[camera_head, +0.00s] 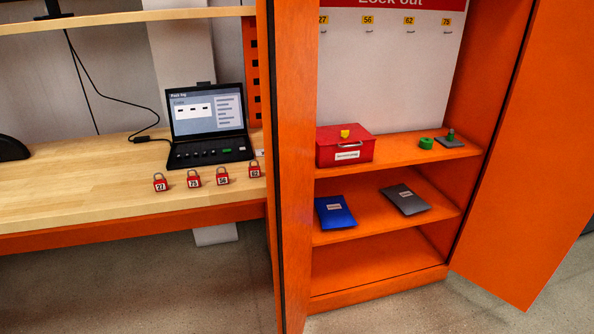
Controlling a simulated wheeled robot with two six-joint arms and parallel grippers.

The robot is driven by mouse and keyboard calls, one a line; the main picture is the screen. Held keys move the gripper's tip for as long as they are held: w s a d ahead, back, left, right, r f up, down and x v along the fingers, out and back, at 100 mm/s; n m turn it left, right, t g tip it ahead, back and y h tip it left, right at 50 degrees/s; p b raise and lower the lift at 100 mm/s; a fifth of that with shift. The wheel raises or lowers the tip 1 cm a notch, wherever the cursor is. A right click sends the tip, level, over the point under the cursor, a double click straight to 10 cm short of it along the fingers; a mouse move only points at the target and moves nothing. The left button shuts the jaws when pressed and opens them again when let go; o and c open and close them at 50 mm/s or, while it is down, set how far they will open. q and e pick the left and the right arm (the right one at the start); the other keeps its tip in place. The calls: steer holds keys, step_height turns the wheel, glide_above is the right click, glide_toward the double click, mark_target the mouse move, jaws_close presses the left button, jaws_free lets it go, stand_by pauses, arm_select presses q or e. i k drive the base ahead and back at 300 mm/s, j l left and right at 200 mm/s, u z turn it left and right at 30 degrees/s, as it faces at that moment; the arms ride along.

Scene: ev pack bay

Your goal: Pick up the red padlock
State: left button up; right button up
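Several small red padlocks stand in a row along the front of the wooden bench, in front of the laptop. From left to right they are padlock 27 (159,182), padlock 75 (193,179), padlock 56 (222,176) and padlock 62 (254,170). Each has a white number label and a shackle on top, and they stand apart from each other. The rightmost is close to the orange cabinet door. Neither of my grippers shows in this view.
An open black laptop (208,128) sits behind the padlocks on the bench (70,190). The open orange cabinet (380,285) holds a red box (345,153), green items, a blue folder (335,213) and a grey folder (405,200). Its left door (290,120) stands beside the bench.

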mark_target(254, 172)
steer(key=j, duration=0.8)
steer(key=i+j+z, duration=0.2)
steer(key=j, duration=0.35)
steer(key=i+j+z, duration=0.1)
steer(key=i+j, duration=0.15)
